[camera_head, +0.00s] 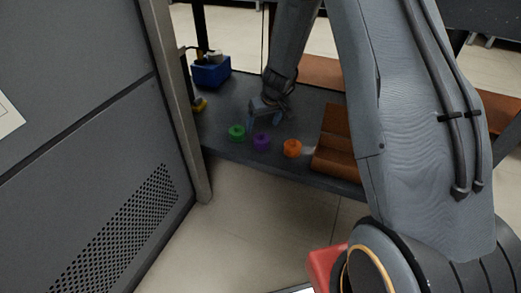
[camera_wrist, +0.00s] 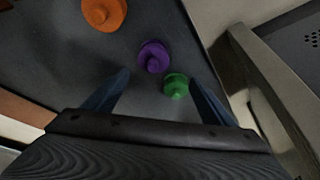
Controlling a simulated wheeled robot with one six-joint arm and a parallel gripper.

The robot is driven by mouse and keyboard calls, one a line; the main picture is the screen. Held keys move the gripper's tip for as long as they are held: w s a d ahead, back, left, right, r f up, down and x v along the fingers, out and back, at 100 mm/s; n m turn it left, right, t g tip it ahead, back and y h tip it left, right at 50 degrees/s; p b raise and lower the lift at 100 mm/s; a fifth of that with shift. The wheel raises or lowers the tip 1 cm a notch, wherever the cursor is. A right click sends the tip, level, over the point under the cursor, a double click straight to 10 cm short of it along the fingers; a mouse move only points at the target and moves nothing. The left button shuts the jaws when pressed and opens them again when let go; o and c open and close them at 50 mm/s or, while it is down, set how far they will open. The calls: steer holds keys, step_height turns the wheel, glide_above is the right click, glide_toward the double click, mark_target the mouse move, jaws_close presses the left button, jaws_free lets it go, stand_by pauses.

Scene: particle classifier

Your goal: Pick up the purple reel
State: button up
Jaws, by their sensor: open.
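The purple reel (camera_head: 261,143) stands on the dark table near its front edge, between a green reel (camera_head: 237,132) and an orange reel (camera_head: 292,148). In the wrist view the purple reel (camera_wrist: 153,57) lies ahead of my gripper (camera_wrist: 162,78), roughly midway between the two blue fingers. The green reel (camera_wrist: 176,86) is nearer the right finger, and the orange reel (camera_wrist: 104,13) is farther off at upper left. My gripper (camera_head: 264,120) is open and empty. In the head view it is behind and above the purple reel, apart from it.
A dark table (camera_head: 225,112) carries the reels. A blue bin (camera_head: 210,71) stands at its back left and a brown wooden block (camera_head: 334,150) at the right. A tall grey cabinet (camera_head: 80,120) with a metal post (camera_head: 180,100) borders the table's left side.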

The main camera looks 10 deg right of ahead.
mark_target(262, 134)
steer(key=x, duration=0.1)
steer(key=b+x, duration=0.1)
steer(key=x, duration=0.2)
steer(key=shift+w+d+f, duration=0.1)
steer(key=shift+w+d, duration=0.25)
steer(key=b+x, duration=0.1)
steer(key=x, duration=0.1)
steer(key=b+x, duration=0.1)
steer(key=x, duration=0.2)
steer(key=b+x, duration=0.2)
steer(key=shift+d+f, duration=0.25)
steer(key=shift+d, duration=0.1)
steer(key=shift+r, duration=0.1)
steer(key=c, duration=1.2)
